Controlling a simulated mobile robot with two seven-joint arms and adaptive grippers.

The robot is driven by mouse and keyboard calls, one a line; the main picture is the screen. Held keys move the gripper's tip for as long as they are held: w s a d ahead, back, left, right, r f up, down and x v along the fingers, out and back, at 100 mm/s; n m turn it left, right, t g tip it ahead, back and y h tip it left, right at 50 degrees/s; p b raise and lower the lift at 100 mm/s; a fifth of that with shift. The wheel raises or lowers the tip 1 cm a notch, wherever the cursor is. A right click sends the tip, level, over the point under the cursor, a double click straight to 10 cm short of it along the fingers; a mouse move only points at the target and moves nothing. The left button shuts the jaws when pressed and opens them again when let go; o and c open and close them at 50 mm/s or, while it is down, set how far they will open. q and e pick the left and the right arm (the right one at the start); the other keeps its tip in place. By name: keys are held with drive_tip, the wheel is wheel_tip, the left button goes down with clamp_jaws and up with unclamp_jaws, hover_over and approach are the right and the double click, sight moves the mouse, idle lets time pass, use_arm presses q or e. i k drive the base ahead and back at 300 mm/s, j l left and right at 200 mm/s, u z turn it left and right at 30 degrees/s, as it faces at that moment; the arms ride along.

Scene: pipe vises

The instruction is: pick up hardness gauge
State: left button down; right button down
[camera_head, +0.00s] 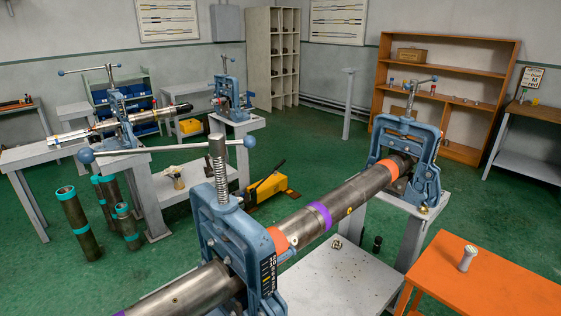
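A small silver-grey device (467,259), which looks like the hardness gauge, stands on the orange table (500,290) at the lower right. It has a cylindrical body with a wider top and leans slightly. Nothing touches it except the tabletop. Neither my left nor my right gripper is in view, so I cannot see whether they are open or shut.
A long steel pipe (345,203) with orange and purple bands runs through two blue vises (222,235) (408,135) left of the orange table. A grey table (330,280) lies below the pipe. Pipe pieces (78,225) stand at left. Green floor is open beyond.

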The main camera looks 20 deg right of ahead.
sight(471, 251)
drive_tip(key=z, duration=1.95)
